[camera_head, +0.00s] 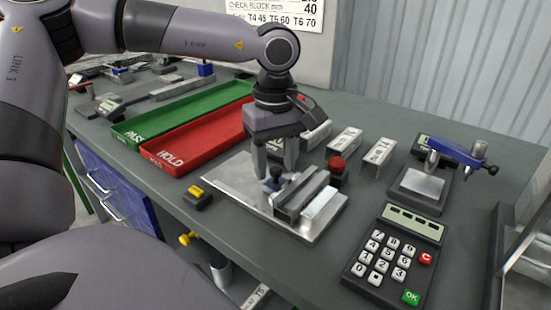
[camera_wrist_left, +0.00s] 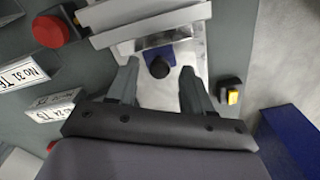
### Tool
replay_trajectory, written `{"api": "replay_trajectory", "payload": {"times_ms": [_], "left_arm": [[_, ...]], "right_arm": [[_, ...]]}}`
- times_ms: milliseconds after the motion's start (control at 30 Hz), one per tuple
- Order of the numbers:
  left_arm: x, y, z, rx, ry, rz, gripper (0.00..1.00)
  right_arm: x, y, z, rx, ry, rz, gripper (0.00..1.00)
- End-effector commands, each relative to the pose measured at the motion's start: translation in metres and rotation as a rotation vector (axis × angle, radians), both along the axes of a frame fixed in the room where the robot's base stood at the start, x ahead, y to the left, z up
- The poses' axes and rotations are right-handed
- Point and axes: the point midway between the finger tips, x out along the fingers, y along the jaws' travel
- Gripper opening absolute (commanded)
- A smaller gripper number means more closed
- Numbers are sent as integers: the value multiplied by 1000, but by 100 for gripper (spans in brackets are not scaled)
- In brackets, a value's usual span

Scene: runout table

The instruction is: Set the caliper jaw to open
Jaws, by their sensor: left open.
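A metal plate (camera_head: 222,180) carries a jaw-like fixture with grey bars (camera_head: 300,195) and a small dark blue knob (camera_head: 276,184). I cannot tell for certain whether this is the caliper. My left gripper (camera_head: 274,170) points down over the plate, open, with its fingers around the knob's position. In the left wrist view the knob (camera_wrist_left: 160,68) lies between the two fingertips of the left gripper (camera_wrist_left: 159,68), with clear gaps on both sides. A gauge with a display (camera_head: 108,107) and a long bar (camera_head: 180,88) lies at the back left. My right gripper is not in view.
A red HOLD tray (camera_head: 165,160) and a green PASS tray (camera_head: 125,135) lie to the left. A red button (camera_head: 337,165), labelled blocks (camera_head: 378,152), a keypad (camera_head: 393,255) and a blue-armed gauge (camera_head: 455,150) stand to the right. A yellow-topped switch (camera_head: 196,192) sits near the front edge.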

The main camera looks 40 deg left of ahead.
Motion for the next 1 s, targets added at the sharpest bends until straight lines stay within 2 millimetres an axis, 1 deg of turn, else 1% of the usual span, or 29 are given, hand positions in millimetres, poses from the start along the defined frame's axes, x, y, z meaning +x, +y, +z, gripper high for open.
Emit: {"api": "replay_trajectory", "payload": {"times_ms": [100, 133, 167, 200, 267, 300, 467, 567, 700, 800, 900, 1000], "left_arm": [[0, 0, 0, 0, 0, 0, 50], [0, 0, 0, 0, 0, 0, 44], [0, 0, 0, 0, 0, 0, 34], [0, 0, 0, 0, 0, 0, 21], [0, 0, 0, 0, 0, 0, 2], [0, 0, 0, 0, 0, 0, 0], [0, 3, 1, 0, -1, 2, 0], [-1, 15, 1, -2, -3, 5, 0], [-4, 40, 2, -2, -3, 6, 0], [-6, 54, 2, -2, -3, 4, 0], [-7, 61, 1, 0, -1, 2, 0], [-7, 63, 1, 1, 0, 0, 0]], "right_arm": [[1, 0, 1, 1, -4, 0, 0], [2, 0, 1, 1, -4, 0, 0], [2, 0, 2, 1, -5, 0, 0], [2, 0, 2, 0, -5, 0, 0], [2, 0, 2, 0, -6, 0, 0], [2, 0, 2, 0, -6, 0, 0], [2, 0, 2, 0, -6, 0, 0], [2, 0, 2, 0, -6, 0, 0], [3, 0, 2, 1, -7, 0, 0], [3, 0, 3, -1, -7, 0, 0], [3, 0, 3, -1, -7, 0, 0], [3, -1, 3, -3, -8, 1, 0]]}}
